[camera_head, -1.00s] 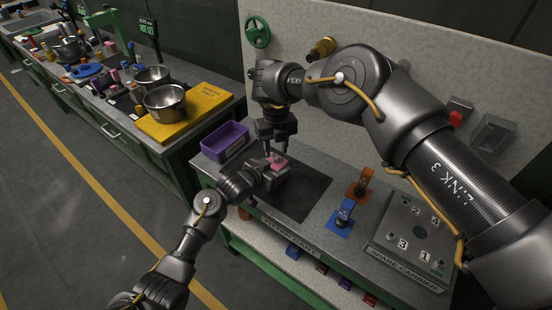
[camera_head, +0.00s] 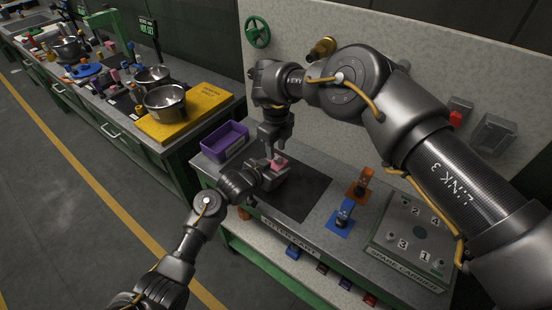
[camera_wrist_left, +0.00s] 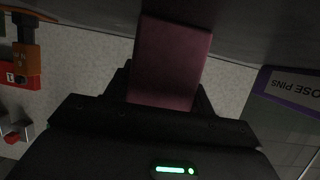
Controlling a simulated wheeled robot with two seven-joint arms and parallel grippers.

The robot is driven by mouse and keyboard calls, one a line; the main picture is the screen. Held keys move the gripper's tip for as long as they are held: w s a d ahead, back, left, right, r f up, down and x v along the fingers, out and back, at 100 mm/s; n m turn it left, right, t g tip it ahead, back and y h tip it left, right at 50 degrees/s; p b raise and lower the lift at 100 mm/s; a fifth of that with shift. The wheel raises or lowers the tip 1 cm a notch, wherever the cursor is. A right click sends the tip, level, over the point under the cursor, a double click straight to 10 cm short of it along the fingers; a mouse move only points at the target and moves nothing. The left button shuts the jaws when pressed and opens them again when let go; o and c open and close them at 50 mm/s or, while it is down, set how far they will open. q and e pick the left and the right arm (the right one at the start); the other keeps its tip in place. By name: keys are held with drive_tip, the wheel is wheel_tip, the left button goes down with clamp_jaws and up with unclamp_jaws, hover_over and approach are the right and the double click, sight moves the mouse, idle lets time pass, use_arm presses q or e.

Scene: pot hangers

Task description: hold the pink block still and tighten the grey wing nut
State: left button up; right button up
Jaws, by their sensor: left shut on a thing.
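The pink block (camera_head: 280,162) stands over the dark mat on the cart in the head view. It also fills the upper middle of the left wrist view (camera_wrist_left: 170,62), between my left gripper's fingers. My left gripper (camera_head: 272,178) is shut on the block from the near left side. My right gripper (camera_head: 273,153) points down just above the block's top; its fingers are seen nearly edge-on, so their opening cannot be told. The grey wing nut cannot be made out and may be hidden by my right fingers.
A purple tray (camera_head: 225,140) stands left of the mat (camera_head: 308,192). A blue fixture (camera_head: 342,216) and an orange one (camera_head: 361,184) stand to the right, with a numbered carrier (camera_head: 411,236) beyond. The backboard (camera_head: 330,120) rises behind. The right part of the mat is clear.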

sight(276, 159)
drive_tip(key=shift+w+a, duration=0.1)
drive_tip(key=shift+f, duration=0.1)
drive_tip(key=shift+f, duration=1.4)
clamp_jaws()
